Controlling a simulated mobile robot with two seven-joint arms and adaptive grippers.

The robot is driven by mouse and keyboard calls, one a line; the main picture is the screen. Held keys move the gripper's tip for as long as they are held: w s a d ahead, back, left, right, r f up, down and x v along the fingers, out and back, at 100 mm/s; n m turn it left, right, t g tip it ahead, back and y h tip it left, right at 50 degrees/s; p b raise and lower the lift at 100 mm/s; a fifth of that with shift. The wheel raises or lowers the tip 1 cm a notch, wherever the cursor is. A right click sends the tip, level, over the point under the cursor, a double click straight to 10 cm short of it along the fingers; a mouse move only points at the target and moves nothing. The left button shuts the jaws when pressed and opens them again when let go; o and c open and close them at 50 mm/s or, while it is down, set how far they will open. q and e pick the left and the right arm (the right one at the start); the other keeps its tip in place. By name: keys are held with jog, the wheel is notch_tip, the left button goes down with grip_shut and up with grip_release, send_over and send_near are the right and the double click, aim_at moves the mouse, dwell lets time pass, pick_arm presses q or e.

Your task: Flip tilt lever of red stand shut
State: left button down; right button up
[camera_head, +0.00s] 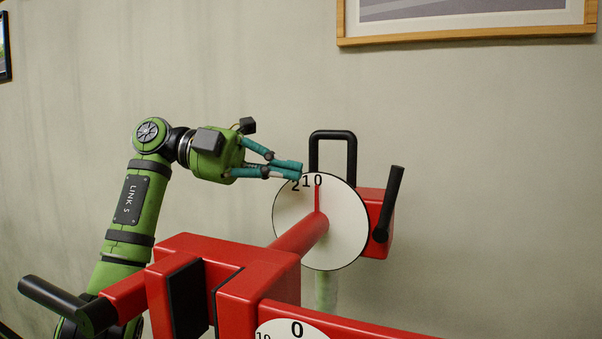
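The red stand (230,256) fills the lower middle of the head view, with a red arm running back to a white numbered dial (345,225). Behind the dial is a red block with a black lever (388,205) on its right side, standing steeply and leaning right at its top. A second black lever (60,300) sticks out at the front left beside the clamp jaws. I cannot tell which is the tilt lever. My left gripper (300,170) has its teal fingertips together at the dial's upper left edge; contact is unclear. My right gripper is out of view.
A black loop handle (333,138) rises above the dial. A second dial (292,331) is cut off at the bottom edge. A wall with a framed picture (460,35) stands behind. Space right of the black lever is clear.

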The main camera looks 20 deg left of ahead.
pick_arm(q)
jog(key=p, duration=0.1)
send_near(390, 186)
jog(key=w+f+x, duration=0.1)
jog(key=x, duration=0.4)
jog(key=shift+d+f, duration=0.15)
jog(key=shift+d, duration=0.55)
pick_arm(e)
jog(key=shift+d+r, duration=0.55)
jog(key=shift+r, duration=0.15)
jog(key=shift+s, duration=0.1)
pick_arm(q)
jog(key=shift+d+r+y+p, duration=0.2)
jog(key=shift+d+y+p, duration=0.6)
jog(key=shift+d+p, duration=1.4)
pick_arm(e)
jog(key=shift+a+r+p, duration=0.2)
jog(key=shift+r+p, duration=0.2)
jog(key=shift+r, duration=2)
pick_arm(q)
jog(key=shift+a, duration=0.35)
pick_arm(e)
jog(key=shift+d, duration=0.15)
